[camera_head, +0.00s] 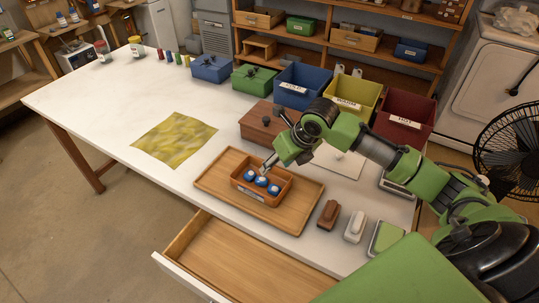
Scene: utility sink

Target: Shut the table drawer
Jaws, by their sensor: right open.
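The table drawer (175,252) is pulled out at the front of the white table (95,100). Its wooden inside looks empty, and its right part is hidden behind my green body. My right gripper (267,168) is open above the small wooden box (262,198) on the tray, near the blue-topped items (261,182) in it. The gripper is small here and partly blends with the box. It is apart from the drawer, which lies lower and nearer. My left gripper is not in view.
The wooden tray (215,181) lies behind the drawer. A brown brush (328,213) and a white one (355,226) lie right of it. A yellow cloth (175,138) lies left. Blue, yellow and red bins (405,115) stand behind. Floor left of the drawer is clear.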

